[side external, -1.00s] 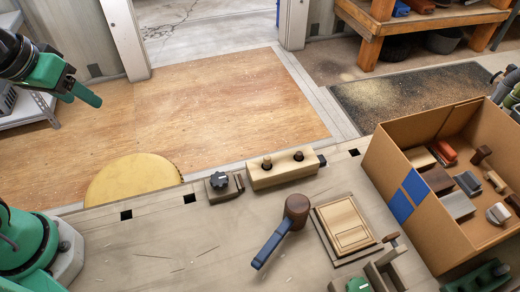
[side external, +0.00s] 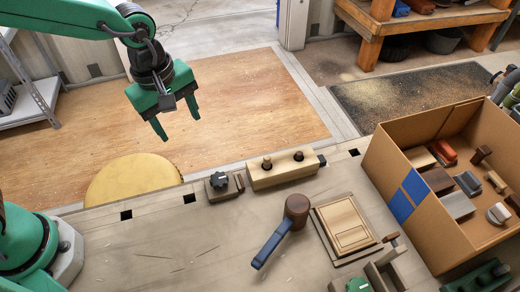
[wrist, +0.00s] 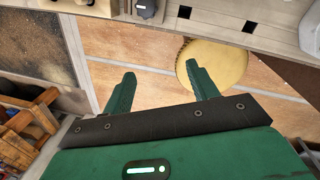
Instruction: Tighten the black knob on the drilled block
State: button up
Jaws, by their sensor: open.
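The black knob (side external: 218,179) sits on top of a small drilled block (side external: 221,192) near the back edge of the bench, left of a longer wooden block. In the wrist view a dark shape, perhaps the knob (wrist: 146,7), shows at the top edge, partly cut off. My gripper (side external: 178,130) is open and empty. It hangs in the air with its fingers pointing down, above and to the left of the knob and apart from it. Both green fingers (wrist: 160,92) also show spread in the wrist view.
A mallet (side external: 282,231) and a framed wooden plate (side external: 343,225) lie further right. A cardboard box (side external: 400,205) holds several parts. The bench's left front is mostly clear.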

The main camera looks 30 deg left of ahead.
aim_at(219, 178)
jog(key=d+f+n, duration=0.1)
jog(key=d+f, duration=0.1)
jog(key=d+f+n, duration=0.2)
jog(key=d, duration=0.1)
jog(key=d+f+n+g, duration=0.1)
jog(key=d+f, duration=0.1)
jog(key=shift+w+d+f+n+y, duration=0.1)
jog(key=shift+d+n+y, duration=0.15)
jog(key=shift+n+y, duration=0.05)
jog(key=shift+f, duration=0.1)
jog(key=shift+f, duration=3.8)
jog(key=c, duration=1)
